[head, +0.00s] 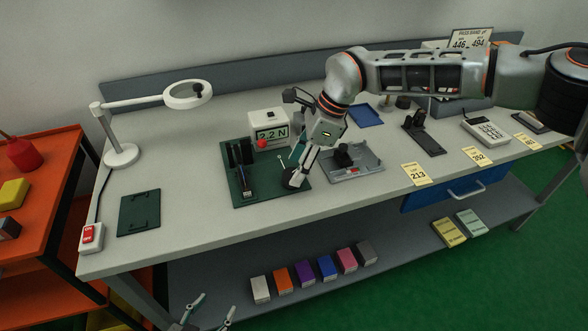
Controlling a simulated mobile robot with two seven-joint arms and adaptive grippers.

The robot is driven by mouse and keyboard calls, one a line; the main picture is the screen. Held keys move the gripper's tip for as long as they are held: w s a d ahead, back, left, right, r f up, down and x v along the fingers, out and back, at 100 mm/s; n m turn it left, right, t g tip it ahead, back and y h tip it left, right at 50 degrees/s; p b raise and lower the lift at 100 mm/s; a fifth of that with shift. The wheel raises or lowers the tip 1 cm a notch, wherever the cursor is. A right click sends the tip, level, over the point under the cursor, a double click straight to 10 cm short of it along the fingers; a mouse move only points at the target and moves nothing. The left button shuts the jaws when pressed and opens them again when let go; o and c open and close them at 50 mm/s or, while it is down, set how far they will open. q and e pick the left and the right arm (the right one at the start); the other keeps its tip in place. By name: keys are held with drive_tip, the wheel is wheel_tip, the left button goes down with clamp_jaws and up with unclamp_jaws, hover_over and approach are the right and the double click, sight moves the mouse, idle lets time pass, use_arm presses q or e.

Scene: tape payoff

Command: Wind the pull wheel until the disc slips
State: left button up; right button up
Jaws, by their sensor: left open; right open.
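A dark green fixture plate (245,198) lies on the bench and carries black upright parts and a white force readout (269,130) showing about 2.2 N. A red round part (262,144) is in front of the readout. A small dark round part, which looks like the pull wheel (288,178), sits at the plate's right side, partly hidden by my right gripper. My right gripper (297,168) comes down over it with its fingers open; I cannot tell whether they touch it. My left gripper (212,307) is open and empty at the bottom edge, below the bench top. I cannot pick out the disc.
A grey tray (372,165) with a black part stands just right of the plate. A dark green mat (139,212), a lamp (122,155) and a red switch box (91,237) are at left. Small coloured boxes (303,274) line the lower shelf.

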drive_tip(key=shift+x, duration=1.2)
drive_tip(key=c, duration=1.1)
drive_tip(key=shift+m, duration=0.3)
